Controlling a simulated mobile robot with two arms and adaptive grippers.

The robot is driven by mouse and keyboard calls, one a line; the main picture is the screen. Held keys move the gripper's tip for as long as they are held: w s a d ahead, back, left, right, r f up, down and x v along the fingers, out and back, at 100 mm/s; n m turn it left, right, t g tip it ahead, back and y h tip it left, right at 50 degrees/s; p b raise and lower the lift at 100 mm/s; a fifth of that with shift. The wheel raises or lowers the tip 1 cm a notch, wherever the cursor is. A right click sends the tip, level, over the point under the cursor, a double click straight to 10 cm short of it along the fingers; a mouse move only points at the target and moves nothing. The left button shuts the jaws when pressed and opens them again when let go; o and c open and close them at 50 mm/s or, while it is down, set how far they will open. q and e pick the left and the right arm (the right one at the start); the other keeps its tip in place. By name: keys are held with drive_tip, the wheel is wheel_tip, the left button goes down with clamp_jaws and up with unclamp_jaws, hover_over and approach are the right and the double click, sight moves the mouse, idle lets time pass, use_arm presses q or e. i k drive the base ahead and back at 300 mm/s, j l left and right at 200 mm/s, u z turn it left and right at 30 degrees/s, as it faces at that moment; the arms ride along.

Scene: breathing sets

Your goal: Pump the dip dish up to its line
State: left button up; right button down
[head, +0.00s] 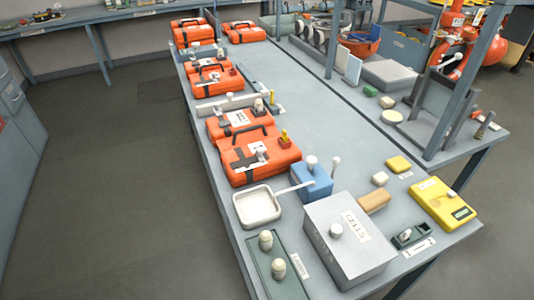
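The dip dish (238,206) is a shallow white square tray with rounded corners near the middle of the bench. Its inside looks pale grey; I cannot make out a line or a liquid level. A blue box (312,184), apparently the pump, stands just right of the dish. A thin white spout (293,188) reaches from it to the dish's right rim. A white round knob (311,161) sits on top of the blue box, and a white knobbed lever (336,165) stands up at its right side. Neither of my grippers is in view.
A grey box labelled CELLS (350,266) stands in front of the blue box. A green tray (266,286) with two cream knobbed pieces lies front left. Orange cases (258,163) line the bench's left side. A yellow case (446,206) lies right. The bench's middle is clear.

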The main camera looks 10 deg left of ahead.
sight(312, 161)
drive_tip(key=j, duration=1.5)
